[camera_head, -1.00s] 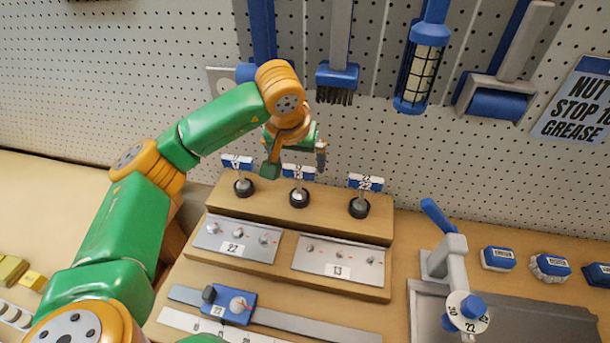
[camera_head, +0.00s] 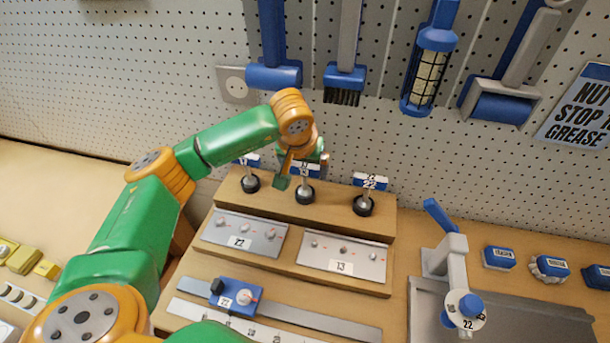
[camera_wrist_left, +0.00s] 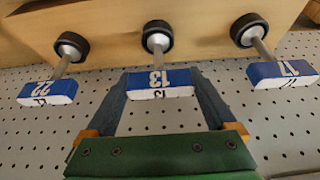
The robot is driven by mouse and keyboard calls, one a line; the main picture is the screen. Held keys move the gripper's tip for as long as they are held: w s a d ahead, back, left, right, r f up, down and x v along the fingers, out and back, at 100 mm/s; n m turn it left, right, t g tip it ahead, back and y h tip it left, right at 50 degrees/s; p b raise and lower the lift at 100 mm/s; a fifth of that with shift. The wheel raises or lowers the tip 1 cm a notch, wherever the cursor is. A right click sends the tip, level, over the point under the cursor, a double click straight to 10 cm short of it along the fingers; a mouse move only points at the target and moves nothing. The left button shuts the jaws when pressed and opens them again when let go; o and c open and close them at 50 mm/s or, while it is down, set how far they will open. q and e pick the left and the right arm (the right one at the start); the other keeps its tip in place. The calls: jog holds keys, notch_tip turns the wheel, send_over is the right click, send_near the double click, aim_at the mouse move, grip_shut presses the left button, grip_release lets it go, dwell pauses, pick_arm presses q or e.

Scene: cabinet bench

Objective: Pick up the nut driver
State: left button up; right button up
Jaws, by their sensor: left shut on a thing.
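Three nut drivers stand in a row on the wooden rack (camera_head: 236,199), each with a blue-and-white numbered head on a metal shaft in a black collar. The 13 driver (camera_wrist_left: 160,80) is in the middle. My left gripper (camera_wrist_left: 160,88) is shut on its head, one finger on each side. In the head view, the left gripper (camera_head: 304,172) partly hides this head. The 17 driver (camera_head: 250,182) stands to its left and the 22 driver (camera_head: 364,205) to its right, both clear of the fingers. The 13 driver's shaft still sits in its collar. My right gripper is out of view.
Two grey plates (camera_head: 243,235) marked 22 and 13 lie on the step below. A blue slider (camera_head: 236,294) sits on a rail in front. A grey lever device (camera_head: 455,270) stands to the right. Tools hang on the pegboard (camera_head: 120,80) behind.

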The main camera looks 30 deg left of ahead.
pick_arm(q)
jog(key=shift+r, duration=0.3)
jog(key=v, duration=0.1)
jog(key=b+v, duration=0.2)
jog(key=shift+w+a+r, duration=0.1)
jog(key=shift+a+r, duration=0.15)
jog(key=s+a+r, duration=0.2)
jog(key=s+r, duration=0.7)
jog(key=s, duration=0.4)
